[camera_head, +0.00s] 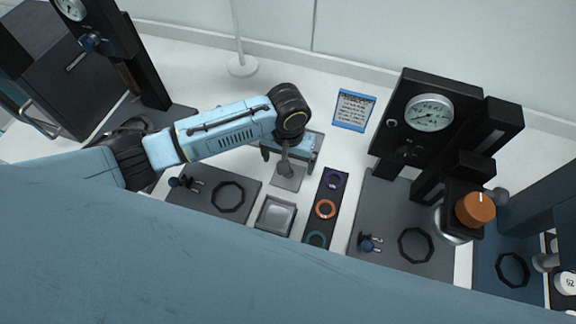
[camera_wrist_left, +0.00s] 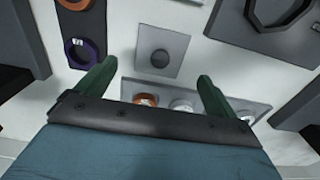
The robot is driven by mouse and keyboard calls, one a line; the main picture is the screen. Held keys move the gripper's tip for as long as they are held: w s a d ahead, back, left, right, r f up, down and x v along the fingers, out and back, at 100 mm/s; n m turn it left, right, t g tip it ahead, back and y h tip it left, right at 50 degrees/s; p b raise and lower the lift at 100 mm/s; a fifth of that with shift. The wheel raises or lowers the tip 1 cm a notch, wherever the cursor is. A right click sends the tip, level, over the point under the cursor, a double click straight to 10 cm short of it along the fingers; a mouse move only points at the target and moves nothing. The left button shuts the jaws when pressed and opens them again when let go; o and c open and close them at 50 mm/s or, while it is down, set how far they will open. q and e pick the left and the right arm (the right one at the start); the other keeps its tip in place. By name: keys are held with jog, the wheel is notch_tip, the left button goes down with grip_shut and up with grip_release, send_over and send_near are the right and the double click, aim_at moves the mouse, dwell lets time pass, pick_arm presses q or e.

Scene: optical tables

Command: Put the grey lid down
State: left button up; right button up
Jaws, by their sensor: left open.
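The grey lid (camera_head: 287,184) is a flat square plate lying on the white table, just below my left gripper (camera_head: 288,162). In the left wrist view the lid (camera_wrist_left: 147,69) shows a round knob in its middle and lies beyond the fingertips. My left gripper (camera_wrist_left: 155,86) is open, its two green fingers wide apart with nothing between them. The lid looks apart from the fingers. My right gripper is in neither view.
An open grey square box (camera_head: 275,216) stands just in front of the lid. A dark strip with coloured rings (camera_head: 326,209) lies to the right. Gauge stands rise at left and right (camera_head: 430,112). A tray with small round parts (camera_wrist_left: 258,107) lies under the gripper.

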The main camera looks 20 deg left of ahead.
pick_arm(q)
notch_tip(320, 180, up, 7)
jog(key=shift+f, duration=0.15)
dwell(0.6)
